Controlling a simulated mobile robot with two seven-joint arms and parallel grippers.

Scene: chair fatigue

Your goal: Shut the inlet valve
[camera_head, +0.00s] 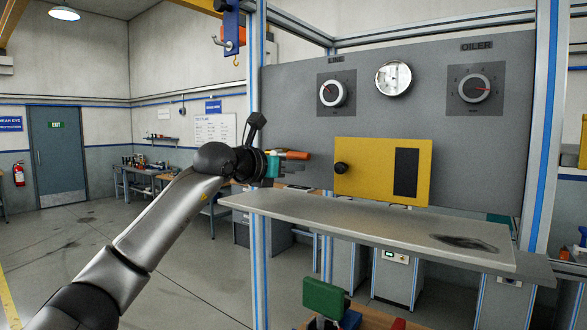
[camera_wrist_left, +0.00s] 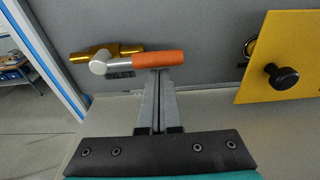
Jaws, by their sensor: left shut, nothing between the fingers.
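The inlet valve has a brass body (camera_wrist_left: 105,52) and a lever with a silver hub and an orange grip (camera_wrist_left: 157,58). It is mounted on the grey panel above an "INLET" label. The lever lies about level and points right, roughly in line with the body. In the head view the orange grip (camera_head: 293,154) shows just beyond my left gripper (camera_head: 300,170), and the brass body is hidden. My left gripper (camera_wrist_left: 160,76) is shut and empty. Its fingertips are at the lower edge of the orange grip; I cannot tell whether they touch it. My right gripper is not in view.
A grey shelf (camera_head: 330,222) juts out below. A blue-edged frame post (camera_head: 257,270) stands at left. Dials (camera_head: 332,93) sit higher on the panel.

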